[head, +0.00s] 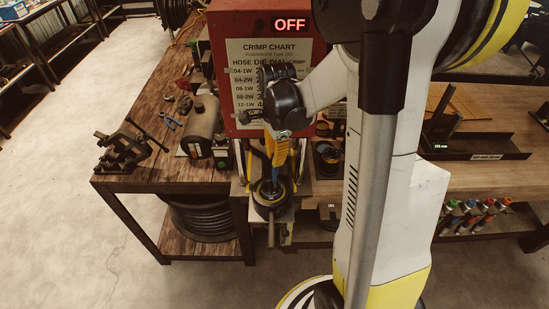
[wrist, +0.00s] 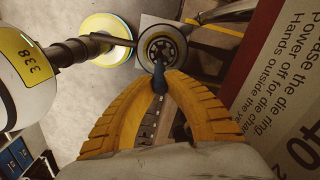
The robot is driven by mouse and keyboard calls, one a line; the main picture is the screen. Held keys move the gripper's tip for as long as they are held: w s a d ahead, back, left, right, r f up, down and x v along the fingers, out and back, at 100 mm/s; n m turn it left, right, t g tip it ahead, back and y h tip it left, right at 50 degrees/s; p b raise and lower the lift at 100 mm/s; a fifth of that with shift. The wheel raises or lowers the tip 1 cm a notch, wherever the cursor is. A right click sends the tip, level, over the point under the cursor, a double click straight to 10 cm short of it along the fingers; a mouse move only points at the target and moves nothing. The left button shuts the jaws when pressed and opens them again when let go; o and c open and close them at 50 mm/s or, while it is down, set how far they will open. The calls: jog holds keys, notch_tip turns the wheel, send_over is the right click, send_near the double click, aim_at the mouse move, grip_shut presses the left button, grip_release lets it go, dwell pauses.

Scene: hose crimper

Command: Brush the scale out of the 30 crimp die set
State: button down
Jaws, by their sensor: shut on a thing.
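The die set (head: 267,200) is a dark round ring of dies on a stand in front of the red crimper (head: 222,70), whose display reads OFF. It shows at the top middle of the wrist view (wrist: 148,42), with dark segments around its centre. My gripper (head: 276,168) points down over it with yellow fingers. In the wrist view the fingertips (wrist: 159,84) are shut on a slim blue handle (wrist: 158,72), seemingly the brush. The handle's far end meets the die set's near edge in the picture. The bristles are hidden, and I cannot tell whether they touch the dies. No number is readable on the die set.
A wooden bench (head: 150,185) holds a vise (head: 128,148), a grey cylinder (head: 201,125) and pliers (head: 170,121) to the left. Coiled hose (head: 200,218) lies below. Colour-capped items (head: 478,215) stand in a right-hand rack. Open floor (head: 60,130) lies left.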

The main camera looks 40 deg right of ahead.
jog(key=shift+w+d, duration=0.15)
jog(key=shift+w, duration=0.05)
jog(key=shift+w+d+b, duration=0.1)
jog(key=shift+w+b, duration=0.05)
jog(key=shift+b, duration=0.2)
jog(key=shift+w+b, duration=0.3)
jog(key=shift+w, duration=0.1)
dwell(0.5)
jog(key=shift+w+a, duration=0.25)
jog(key=shift+a, duration=0.2)
dwell(0.3)
jog(key=shift+a+b, duration=0.35)
jog(key=shift+b, duration=0.15)
